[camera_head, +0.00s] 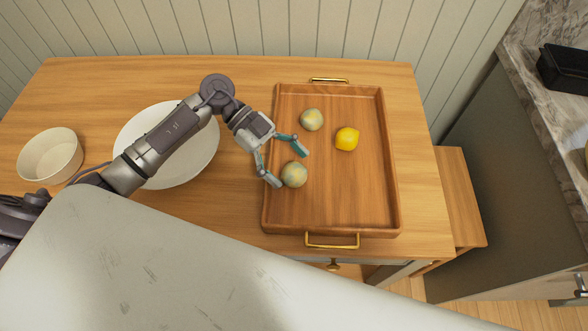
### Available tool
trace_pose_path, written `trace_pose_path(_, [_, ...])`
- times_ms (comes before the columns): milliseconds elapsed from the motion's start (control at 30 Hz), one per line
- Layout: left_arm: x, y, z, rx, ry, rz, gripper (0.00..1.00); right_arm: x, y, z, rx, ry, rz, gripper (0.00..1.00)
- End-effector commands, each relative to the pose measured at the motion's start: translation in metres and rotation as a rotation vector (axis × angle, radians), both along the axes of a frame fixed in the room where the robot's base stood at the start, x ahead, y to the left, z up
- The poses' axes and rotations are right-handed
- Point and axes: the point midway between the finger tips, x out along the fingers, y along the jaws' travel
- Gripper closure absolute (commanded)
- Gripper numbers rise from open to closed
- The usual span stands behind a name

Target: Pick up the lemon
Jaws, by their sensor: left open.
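The yellow lemon (347,139) lies on the wooden tray, right of the tray's middle and toward the back. My left gripper (291,168) is open over the left side of the tray, left of the lemon and apart from it. Its fingers point toward the right and front. A greenish-yellow round fruit (294,174) lies close to the gripper's front fingertip; I cannot tell whether they touch. My right gripper is not in view.
Another round fruit (312,120) lies behind the gripper, left of the lemon. The tray (345,215) has raised walls and brass handles. A large white bowl (190,165) sits under my left arm, and a smaller cream bowl (50,156) stands at the far left.

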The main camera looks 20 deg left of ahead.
Motion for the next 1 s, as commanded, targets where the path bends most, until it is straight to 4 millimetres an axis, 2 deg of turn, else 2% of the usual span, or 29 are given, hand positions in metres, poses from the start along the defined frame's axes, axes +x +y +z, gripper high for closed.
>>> trace_pose_path(133, [-0.0044,-0.0132,-0.0060,-0.002,0.000,0.000,0.14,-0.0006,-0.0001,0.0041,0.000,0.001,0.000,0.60])
trace_pose_path(400, [-0.0049,-0.0144,-0.0082,0.001,-0.001,0.000,0.15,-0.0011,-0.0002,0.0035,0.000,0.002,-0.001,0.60])
trace_pose_path(800, [-0.0047,-0.0142,-0.0078,0.000,-0.002,-0.001,0.81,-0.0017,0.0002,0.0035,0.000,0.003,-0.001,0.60])
trace_pose_path(1000, [-0.0045,-0.0142,-0.0073,0.000,-0.002,0.000,0.81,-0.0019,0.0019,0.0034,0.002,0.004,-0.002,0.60])
